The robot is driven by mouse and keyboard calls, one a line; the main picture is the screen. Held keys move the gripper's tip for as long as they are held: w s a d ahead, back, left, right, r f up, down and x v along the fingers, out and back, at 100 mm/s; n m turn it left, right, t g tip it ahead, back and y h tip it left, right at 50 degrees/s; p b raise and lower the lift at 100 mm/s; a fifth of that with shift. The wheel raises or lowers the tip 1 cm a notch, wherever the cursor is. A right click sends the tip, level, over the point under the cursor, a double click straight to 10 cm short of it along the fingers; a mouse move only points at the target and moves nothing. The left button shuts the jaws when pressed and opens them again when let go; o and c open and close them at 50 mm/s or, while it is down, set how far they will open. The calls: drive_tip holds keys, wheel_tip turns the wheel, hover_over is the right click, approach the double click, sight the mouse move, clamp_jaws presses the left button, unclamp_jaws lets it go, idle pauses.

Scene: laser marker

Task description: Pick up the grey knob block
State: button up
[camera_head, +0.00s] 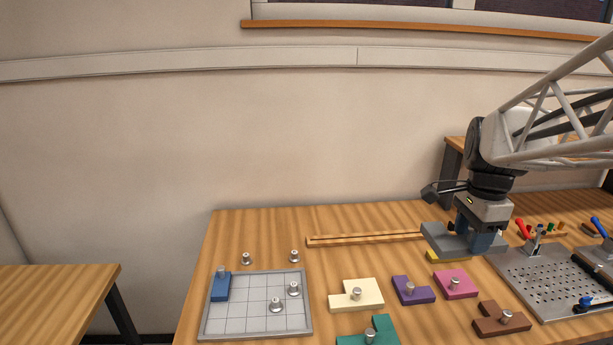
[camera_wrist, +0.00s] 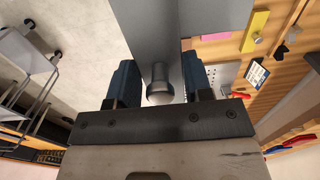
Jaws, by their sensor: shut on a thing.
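The grey knob block (camera_head: 436,237) is at the right of the table in the head view, under my gripper (camera_head: 480,242). It shows in the wrist view as a large grey slab (camera_wrist: 207,22) with a round metal knob (camera_wrist: 159,86). My gripper (camera_wrist: 162,82) is shut on this block, with its blue fingers on either side of the knob. The fingers and wrist hide part of the block in the head view. It seems to be held above the table, but its height is hard to tell.
A yellow block (camera_head: 447,256) is partly hidden behind the grey one. Pink (camera_head: 457,283), purple (camera_head: 413,290), cream (camera_head: 357,294), brown (camera_head: 502,318) and green (camera_head: 369,336) blocks lie nearby. A gridded tray (camera_head: 238,322) holds a blue block (camera_head: 220,287). A perforated metal plate (camera_head: 540,283) is at right.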

sight(464, 239)
drive_tip(key=shift+r, duration=0.4)
idle(0.4)
drive_tip(key=shift+r, duration=3.85)
drive_tip(key=shift+a+f, duration=0.1)
drive_tip(key=shift+w+a+f, duration=0.35)
drive_tip(key=w+a+f, duration=0.3)
drive_tip(key=a+f, duration=0.8)
drive_tip(key=a, duration=0.2)
drive_tip(key=w+a+f, duration=0.3)
drive_tip(key=a+f, duration=0.7)
drive_tip(key=a, duration=0.3)
drive_tip(key=shift+s+a+f, duration=0.6)
drive_tip(key=shift+a+f, duration=0.75)
drive_tip(key=shift+a, duration=0.4)
drive_tip(key=shift+s+a+f, duration=0.6)
drive_tip(key=shift+a+f, duration=0.75)
drive_tip(key=shift+a, duration=0.45)
drive_tip(key=shift+s+a+f, duration=0.6)
drive_tip(key=shift+a+f, duration=0.75)
drive_tip(key=shift+a, duration=0.4)
